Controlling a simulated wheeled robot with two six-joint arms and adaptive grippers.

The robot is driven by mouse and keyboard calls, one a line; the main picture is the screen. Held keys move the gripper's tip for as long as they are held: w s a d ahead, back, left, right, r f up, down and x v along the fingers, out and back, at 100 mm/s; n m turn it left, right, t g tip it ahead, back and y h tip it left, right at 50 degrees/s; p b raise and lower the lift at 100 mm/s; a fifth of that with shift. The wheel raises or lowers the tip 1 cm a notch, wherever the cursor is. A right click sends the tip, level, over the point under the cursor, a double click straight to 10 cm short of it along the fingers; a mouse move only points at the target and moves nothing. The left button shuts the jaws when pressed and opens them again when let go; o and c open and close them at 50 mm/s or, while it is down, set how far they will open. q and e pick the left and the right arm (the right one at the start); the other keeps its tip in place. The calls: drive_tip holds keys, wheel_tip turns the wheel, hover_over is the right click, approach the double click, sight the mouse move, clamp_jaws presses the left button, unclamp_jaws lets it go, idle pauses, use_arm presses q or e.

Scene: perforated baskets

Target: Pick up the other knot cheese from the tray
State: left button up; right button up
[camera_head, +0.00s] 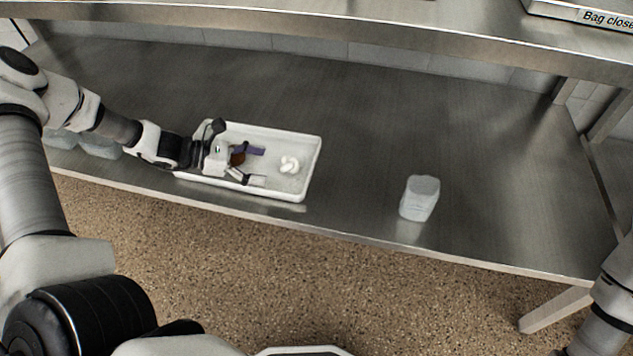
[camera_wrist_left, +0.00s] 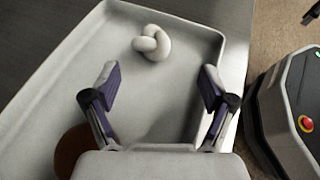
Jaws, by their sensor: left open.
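A white knot cheese (camera_head: 290,165) lies in the right part of the white tray (camera_head: 313,160), on the steel table. In the left wrist view the knot cheese (camera_wrist_left: 152,42) rests on the tray floor near the far wall, ahead of the fingers. My left gripper (camera_head: 258,166) is open and empty, over the left part of the tray and apart from the cheese. In the left wrist view its two fingers (camera_wrist_left: 161,80) are spread wide. My right gripper is out of view; only part of my right arm shows at the right edge.
A brown rounded thing (camera_wrist_left: 70,150) lies in the tray, partly hidden by my left gripper. A pale translucent container (camera_head: 419,198) stands on the table right of the tray. More pale containers (camera_head: 98,146) stand at the left. A steel shelf (camera_head: 400,33) runs above the back.

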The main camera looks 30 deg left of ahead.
sight(290, 165)
use_arm(q)
drive_tip(key=shift+w+d+f+b, duration=0.1)
drive_tip(key=shift+w+f+b, duration=0.05)
drive_tip(key=shift+f+b, duration=0.15)
drive_tip(key=b+x, duration=0.3)
drive_tip(key=x, duration=0.1)
drive_tip(key=b+x, duration=0.2)
drive_tip(key=x, duration=0.1)
drive_tip(key=shift+w+r+b, duration=0.3)
drive_tip(key=shift+w, duration=0.15)
drive_tip(key=shift+r, duration=0.25)
drive_tip(key=c, duration=1.2)
